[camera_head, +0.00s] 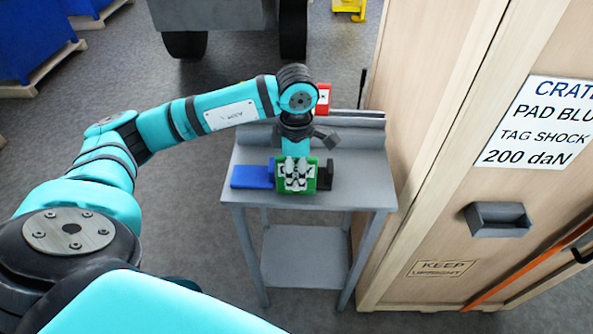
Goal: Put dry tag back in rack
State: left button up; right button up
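My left arm reaches in from the left to a small grey table (355,196). My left gripper (296,178) points down at a green block or tag (296,190) with white and dark markings. The pale fingers overlap the green thing, and I cannot tell whether they grip it or are only above it. A red tag (323,98) with a white face stands at the table's back, partly hidden by my wrist. I cannot make out which one is the dry tag. No separate rack is clear. My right gripper is not in view.
A blue block (251,177) lies left of the green thing, and a black piece (325,175) is at its right. A raised grey ledge (357,133) runs along the table's back. A tall wooden crate (425,125) stands close at the right. The table's front is clear.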

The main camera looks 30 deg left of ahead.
pick_arm(q)
grip_shut()
dwell(0.5)
